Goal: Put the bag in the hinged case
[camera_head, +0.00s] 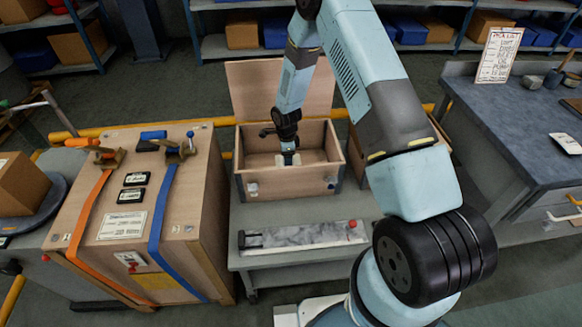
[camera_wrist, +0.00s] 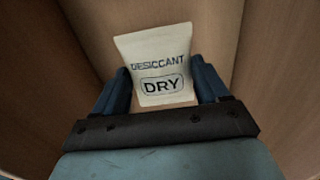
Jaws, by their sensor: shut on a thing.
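The bag (camera_wrist: 157,62) is a small white packet printed "DESICCANT DRY", in the wrist view between my two fingers. My gripper (camera_wrist: 160,80) is shut on the bag, with one blue finger at each side. In the head view my gripper (camera_head: 288,158) is inside the hinged case (camera_head: 310,180), a wooden box with its lid raised at the back. The wooden walls of the case surround the bag in the wrist view. I cannot tell whether the bag touches the case floor.
A large wooden crate (camera_head: 150,215) with orange and blue straps stands left of the case. A grey table (camera_head: 300,212) carries the case and a long tray (camera_head: 300,236) in front of it. A workbench (camera_head: 520,120) is at the right.

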